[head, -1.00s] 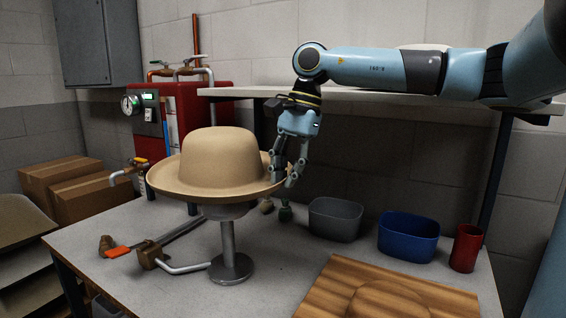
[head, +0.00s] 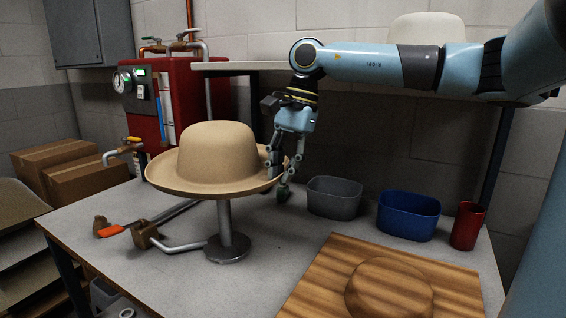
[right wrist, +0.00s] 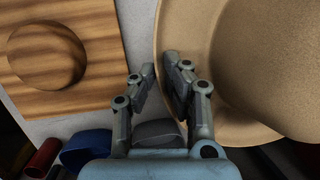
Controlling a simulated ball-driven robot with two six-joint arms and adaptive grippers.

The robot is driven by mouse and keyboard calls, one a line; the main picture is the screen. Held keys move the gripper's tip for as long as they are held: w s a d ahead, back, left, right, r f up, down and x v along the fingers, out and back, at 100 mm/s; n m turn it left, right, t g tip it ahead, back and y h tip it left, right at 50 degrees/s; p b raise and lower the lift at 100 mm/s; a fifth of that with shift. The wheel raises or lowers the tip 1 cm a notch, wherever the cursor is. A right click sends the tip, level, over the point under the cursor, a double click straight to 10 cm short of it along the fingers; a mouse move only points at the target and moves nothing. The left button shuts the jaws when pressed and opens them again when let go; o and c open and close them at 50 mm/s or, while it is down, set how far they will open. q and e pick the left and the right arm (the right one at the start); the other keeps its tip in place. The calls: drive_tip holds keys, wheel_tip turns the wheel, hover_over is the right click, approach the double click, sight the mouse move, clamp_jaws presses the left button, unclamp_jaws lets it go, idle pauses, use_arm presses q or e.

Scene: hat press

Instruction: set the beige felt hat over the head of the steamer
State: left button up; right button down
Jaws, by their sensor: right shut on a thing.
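The beige felt hat (head: 217,150) is upright over the top of the steamer's metal post (head: 225,218). The steamer's head is hidden under the hat, so I cannot tell how the hat rests on it. The post's round base (head: 228,250) stands on the table. My right gripper (head: 276,174) is shut on the right side of the hat's brim. In the right wrist view the fingers (right wrist: 162,80) are at the brim's edge, beside the hat (right wrist: 240,70). My left gripper is not in view.
A grey bin (head: 334,205), a blue bin (head: 408,222) and a red cup (head: 467,226) stand at the right. A wooden block (head: 325,280) lies in front. A pipe with a valve (head: 145,235) joins the post. A red boiler (head: 190,105) and shelf (head: 350,69) stand behind.

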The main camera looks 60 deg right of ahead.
wheel_tip(320, 180, down, 4)
drive_tip(key=b, duration=0.3)
drive_tip(key=shift+f, duration=0.1)
drive_tip(key=shift+f+b, duration=1.85)
drive_tip(key=shift+f, duration=0.45)
drive_tip(key=shift+f+b, duration=0.55)
drive_tip(key=shift+f, duration=0.15)
drive_tip(key=c, duration=1.3)
unclamp_jaws()
drive_tip(key=shift+c, duration=0.2)
